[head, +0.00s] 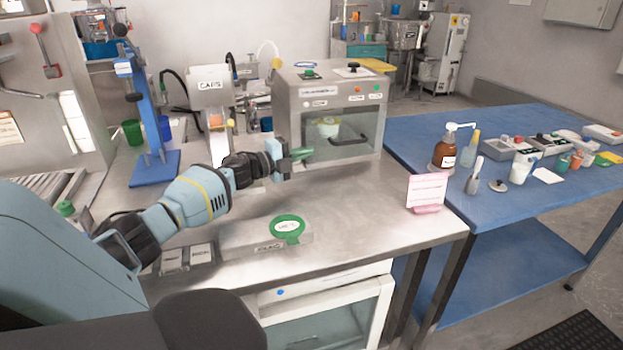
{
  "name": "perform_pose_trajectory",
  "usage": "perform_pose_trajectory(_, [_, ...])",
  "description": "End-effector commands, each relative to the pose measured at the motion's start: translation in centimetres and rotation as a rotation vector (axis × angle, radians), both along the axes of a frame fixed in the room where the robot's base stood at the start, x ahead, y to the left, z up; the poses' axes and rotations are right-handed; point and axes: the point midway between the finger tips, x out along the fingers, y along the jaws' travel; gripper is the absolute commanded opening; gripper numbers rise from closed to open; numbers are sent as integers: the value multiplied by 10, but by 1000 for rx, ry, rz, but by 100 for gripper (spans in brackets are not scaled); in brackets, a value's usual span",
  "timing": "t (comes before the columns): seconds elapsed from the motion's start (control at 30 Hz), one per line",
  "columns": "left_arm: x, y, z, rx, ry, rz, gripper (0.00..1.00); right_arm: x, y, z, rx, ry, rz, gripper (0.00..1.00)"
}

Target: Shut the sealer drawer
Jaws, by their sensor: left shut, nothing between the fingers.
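The sealer is a metal box (287,92) at the back middle of the steel bench. Its front has a dark see-through panel (360,124) with a black bar handle (349,140). A cup with a green and white lid (325,127) shows behind the panel. I cannot tell from this angle whether the drawer stands out from the box. My left gripper (302,154) is shut and empty, at the lower left of the sealer's front, near the panel. I cannot tell whether it touches it. My right gripper is not in view.
A green ring (288,226) sits on a low block on the bench. A pink card stand (427,192) is at the right corner. A blue press (150,120) and a caps dispenser (212,95) stand left. The bench (360,210) in front of the sealer is clear.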

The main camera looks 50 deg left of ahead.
Motion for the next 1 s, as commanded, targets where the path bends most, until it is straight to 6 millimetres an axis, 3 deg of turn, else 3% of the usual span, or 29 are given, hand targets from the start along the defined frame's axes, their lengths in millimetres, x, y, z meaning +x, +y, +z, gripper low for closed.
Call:
perform_pose_trajectory(0.6, [-59, 9, 3, -1, -1, 0, 0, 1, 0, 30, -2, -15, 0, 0])
perform_pose_trajectory(1.0, [-72, 11, 1, 0, -1, -1, 0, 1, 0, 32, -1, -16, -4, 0])
